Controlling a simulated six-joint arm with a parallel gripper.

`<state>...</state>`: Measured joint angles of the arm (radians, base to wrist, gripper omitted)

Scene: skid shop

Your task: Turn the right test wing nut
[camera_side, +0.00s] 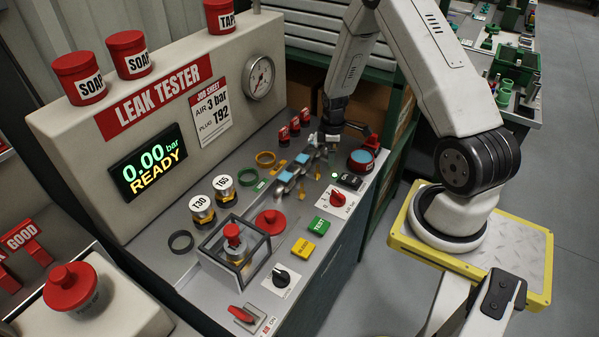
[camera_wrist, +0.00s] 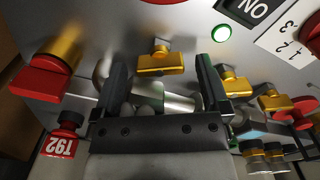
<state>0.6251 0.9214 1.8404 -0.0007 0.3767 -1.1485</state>
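In the wrist view, a gold wing nut (camera_wrist: 160,62) stands on the grey panel just beyond my fingertips, centred between them. My gripper (camera_wrist: 162,75) is open, its two dark fingers wide apart on either side. A silver cylindrical part (camera_wrist: 168,102) shows between the fingers, partly hidden; I cannot tell that either finger touches it. Other gold wing nuts (camera_wrist: 235,84) stand to the right. In the side view, my gripper (camera_side: 331,135) is low at the far end of the bench, beside the silver fixture with blue parts (camera_side: 287,177). The nut at my fingers is not clear there.
A red-and-gold part (camera_wrist: 48,70) and a red T92 plug (camera_wrist: 62,140) are close on the left in the wrist view. In the side view, the leak tester display (camera_side: 148,163) reads 0.00 bar READY. A red knob (camera_side: 338,198) and a green button (camera_side: 318,226) are nearby.

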